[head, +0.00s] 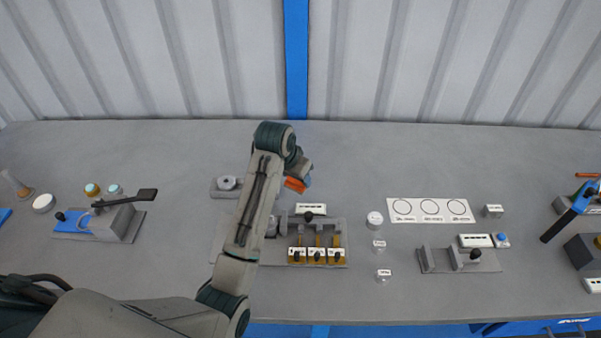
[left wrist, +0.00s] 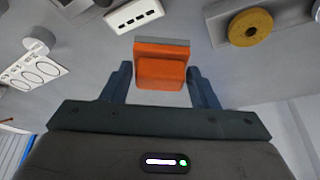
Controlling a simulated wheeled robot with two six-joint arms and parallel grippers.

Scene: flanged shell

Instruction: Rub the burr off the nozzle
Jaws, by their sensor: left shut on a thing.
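My left gripper (left wrist: 160,85) is shut on an orange block (left wrist: 160,68) with a grey face, held between its blue fingers above the table. In the head view the orange block (head: 295,185) shows beside my forearm, and the gripper is mostly hidden by its wrist. A grey fixture with a round holed disc (head: 227,183) stands to the left of the block. The disc looks yellow in the left wrist view (left wrist: 250,27), apart from the block. I cannot tell for certain which part is the nozzle, and no burr is visible. My right gripper is not in view.
A grey rack with several brass pieces (head: 317,255) stands in front, partly behind my forearm. A white mat with three circles (head: 430,210), small jars and a grey stand (head: 460,259) lie right. A blue lever fixture (head: 100,222) is left. The table's back is clear.

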